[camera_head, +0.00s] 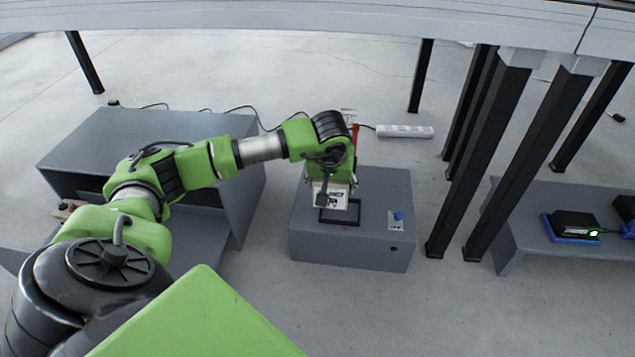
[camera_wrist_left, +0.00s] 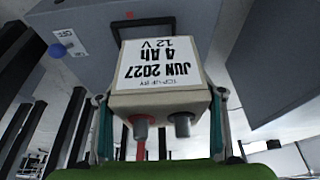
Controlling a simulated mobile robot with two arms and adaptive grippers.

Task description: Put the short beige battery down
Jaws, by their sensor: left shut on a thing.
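The short beige battery (camera_wrist_left: 160,75) shows large in the left wrist view, with a white label reading "JUN 2027, 4 Ah, 12 V" and a red and a grey terminal at its near end. In the head view the battery (camera_head: 331,197) hangs below my left wrist. My left gripper (camera_wrist_left: 160,122) is shut on it, one finger along each side. A black rectangular frame (camera_head: 326,221) stands on top of a grey box (camera_head: 310,240), just beyond the battery's far end. The battery partly covers the frame, and any contact cannot be told.
The grey box carries a plate with a blue knob (camera_head: 398,216). A grey open cabinet (camera_head: 85,140) stands left of it. Black posts (camera_head: 490,150) rise close on the right. Further right, a grey bench (camera_head: 530,195) holds a black device on a blue base (camera_head: 573,224). A white power strip (camera_head: 404,131) lies behind.

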